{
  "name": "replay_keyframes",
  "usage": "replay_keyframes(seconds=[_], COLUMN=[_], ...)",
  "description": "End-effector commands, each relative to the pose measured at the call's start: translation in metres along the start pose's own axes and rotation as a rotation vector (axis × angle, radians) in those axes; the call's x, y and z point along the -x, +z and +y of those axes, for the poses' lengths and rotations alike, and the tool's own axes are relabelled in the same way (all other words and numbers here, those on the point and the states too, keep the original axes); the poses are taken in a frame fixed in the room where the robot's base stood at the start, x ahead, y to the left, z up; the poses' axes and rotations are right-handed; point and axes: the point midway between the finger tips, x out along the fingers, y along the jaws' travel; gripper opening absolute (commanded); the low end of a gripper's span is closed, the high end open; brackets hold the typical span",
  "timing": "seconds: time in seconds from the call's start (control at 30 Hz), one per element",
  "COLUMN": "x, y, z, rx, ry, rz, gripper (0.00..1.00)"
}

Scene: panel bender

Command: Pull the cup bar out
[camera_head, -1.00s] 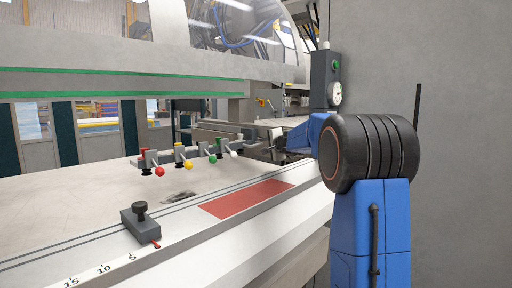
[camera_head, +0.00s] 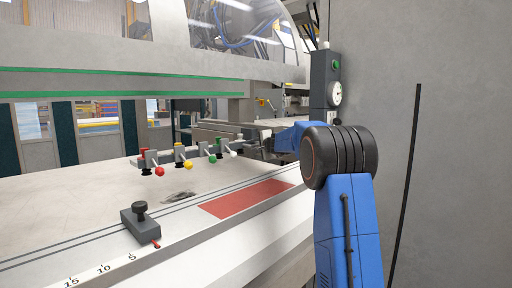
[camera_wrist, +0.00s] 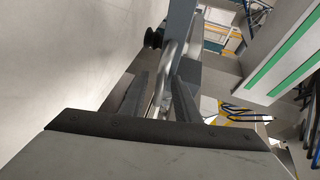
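In the wrist view a grey bar (camera_wrist: 181,18) runs away from me, with a black round cup (camera_wrist: 153,39) at its left side. A shiny metal rod (camera_wrist: 166,80) lies in line between the two dark fingers of my gripper (camera_wrist: 161,77). The fingers stand apart, and I cannot tell whether they touch the rod. In the head view my gripper (camera_head: 268,146) is small, at the end of my blue arm, near the right end of the table. The cup bar is hard to make out there.
Levers with red (camera_head: 160,172), yellow (camera_head: 188,166), green and white balls stand along the table (camera_head: 60,200). A grey block with a black knob (camera_head: 141,222) and a red plate (camera_head: 246,199) lie near the front edge. A post with a gauge (camera_head: 335,94) stands behind my arm.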

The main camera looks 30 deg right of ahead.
Motion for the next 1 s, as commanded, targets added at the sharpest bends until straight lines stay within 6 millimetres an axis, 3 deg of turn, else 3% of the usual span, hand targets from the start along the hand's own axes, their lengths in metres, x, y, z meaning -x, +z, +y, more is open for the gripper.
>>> replay_keyframes(seconds=[0.03, 0.17, 0.43, 0.57, 1.0], x=[0.000, 0.000, 0.003, 0.018, 0.115], y=[0.000, 0.000, -0.002, -0.008, -0.048], z=[0.000, 0.000, 0.001, 0.003, 0.027], rx=[0.000, 0.000, 0.000, -0.001, 0.000], ry=[0.000, 0.000, 0.001, 0.000, 0.001], rz=[0.000, 0.000, 0.000, 0.002, 0.004], gripper=[0.29, 0.00, 0.00, 0.00, 0.00])
